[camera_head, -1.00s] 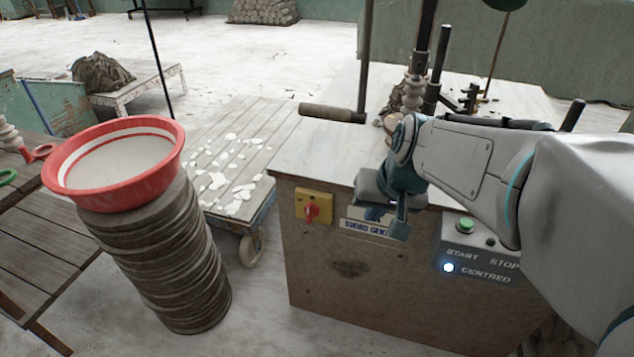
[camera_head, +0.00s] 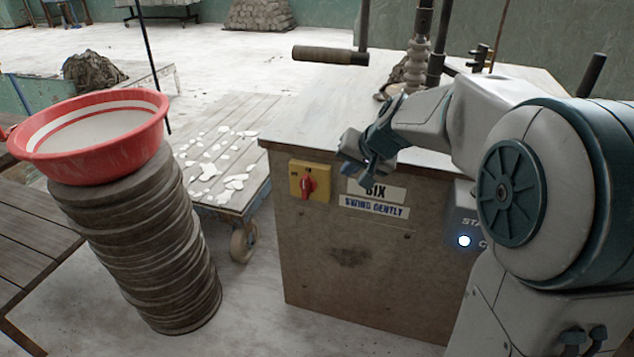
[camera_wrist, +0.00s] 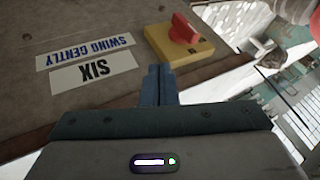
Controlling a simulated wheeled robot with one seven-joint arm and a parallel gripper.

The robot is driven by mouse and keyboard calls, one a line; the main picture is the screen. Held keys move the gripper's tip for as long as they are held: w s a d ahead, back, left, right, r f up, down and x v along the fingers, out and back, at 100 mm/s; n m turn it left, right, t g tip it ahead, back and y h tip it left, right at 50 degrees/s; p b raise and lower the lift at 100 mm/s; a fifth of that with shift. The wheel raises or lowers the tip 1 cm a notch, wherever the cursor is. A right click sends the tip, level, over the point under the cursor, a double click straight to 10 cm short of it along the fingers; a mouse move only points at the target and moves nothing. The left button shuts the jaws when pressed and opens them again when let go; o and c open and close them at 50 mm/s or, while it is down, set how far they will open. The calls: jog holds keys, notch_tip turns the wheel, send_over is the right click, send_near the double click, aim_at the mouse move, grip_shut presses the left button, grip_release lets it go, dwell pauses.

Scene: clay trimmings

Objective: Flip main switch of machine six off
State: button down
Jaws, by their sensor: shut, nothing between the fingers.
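The main switch is a red knob (camera_head: 308,185) on a yellow plate (camera_head: 297,172), on the upper left of the front of machine six (camera_head: 330,260). Labels reading SIX (camera_head: 377,192) and SWING GENTLY (camera_head: 374,207) are right of it. In the wrist view, the red knob (camera_wrist: 184,30) and yellow plate (camera_wrist: 170,47) are at the top, just beyond my fingertips, with the SIX label (camera_wrist: 93,73) to the left. My gripper (camera_wrist: 158,70) is shut and empty. In the head view, my gripper (camera_head: 348,168) is right of the switch, apart from it.
A stack of round slabs (camera_head: 150,250) with a red basin (camera_head: 90,140) on top stands left of the machine. A low slatted cart (camera_head: 245,195) with white scraps is behind. The lit control box (camera_head: 462,222) is partly hidden by my arm.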

jog(key=b, duration=0.3)
send_near(310, 186)
jog(key=f, duration=0.1)
jog(key=d+f, duration=0.1)
jog(key=w+d+f, duration=0.1)
jog(key=f, duration=0.1)
jog(key=shift+d+f, duration=0.15)
jog(key=shift+w+a, duration=0.25)
jog(key=shift+a, duration=0.3)
jog(key=shift+w+a, duration=0.25)
jog(key=shift+a, duration=0.3)
jog(key=shift+w+a+r, duration=0.2)
jog(key=shift+w+a, duration=0.1)
jog(key=shift+a, duration=0.45)
jog(key=shift+r+p, duration=0.2)
jog(key=shift+p, duration=0.8)
jog(key=shift+a, duration=0.15)
